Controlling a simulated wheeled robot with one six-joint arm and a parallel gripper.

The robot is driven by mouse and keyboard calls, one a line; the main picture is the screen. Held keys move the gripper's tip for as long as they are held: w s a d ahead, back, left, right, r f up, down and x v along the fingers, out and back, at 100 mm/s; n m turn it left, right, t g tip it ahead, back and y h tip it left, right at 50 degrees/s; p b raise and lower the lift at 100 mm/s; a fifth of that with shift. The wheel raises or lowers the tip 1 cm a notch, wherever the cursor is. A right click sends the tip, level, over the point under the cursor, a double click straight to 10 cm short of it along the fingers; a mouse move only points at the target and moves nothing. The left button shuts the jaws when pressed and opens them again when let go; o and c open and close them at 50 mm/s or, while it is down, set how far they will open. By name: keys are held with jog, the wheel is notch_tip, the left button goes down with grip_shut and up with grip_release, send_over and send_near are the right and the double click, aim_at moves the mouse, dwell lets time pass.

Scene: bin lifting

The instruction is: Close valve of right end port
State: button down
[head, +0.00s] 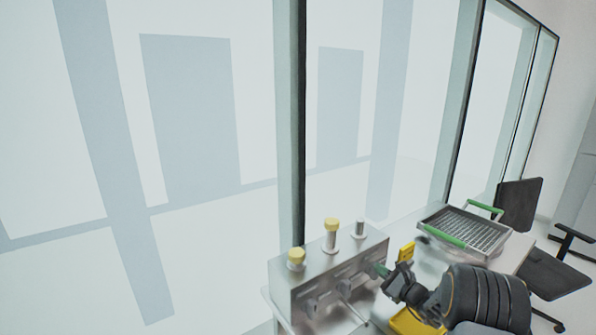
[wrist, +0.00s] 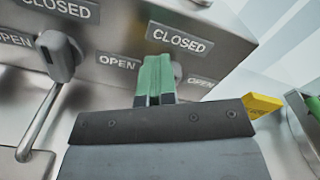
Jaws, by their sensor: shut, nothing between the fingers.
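A metal valve box (head: 330,268) stands on the table with a row of ports on top. The two left ports have yellow caps; the right end port (head: 358,229) is bare metal. In the wrist view, CLOSED (wrist: 180,38) is printed above the right valve, with OPEN on both sides. My gripper (head: 380,270) is at the right end of the box's front. In the wrist view its green fingers (wrist: 155,78) are together and empty, in front of the right valve (wrist: 178,70), hiding most of it. Contact and handle direction cannot be told.
The middle valve (wrist: 60,58) has a grey knob, with a metal rod below it. A yellow piece (head: 406,252) lies right of the box. A wire basket (head: 468,231) with green handles sits farther right, with black chairs beyond. A glass wall stands behind.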

jog(key=shift+w+a+r, duration=0.2)
jog(key=shift+a+r, duration=0.05)
jog(key=shift+r, duration=0.2)
jog(key=shift+f+b+v, duration=0.15)
jog(key=shift+b+v, duration=0.25)
jog(key=shift+v, duration=1.05)
jog(key=shift+f+b+v, duration=0.1)
jog(key=shift+b+v, duration=0.3)
jog(key=shift+v, duration=1)
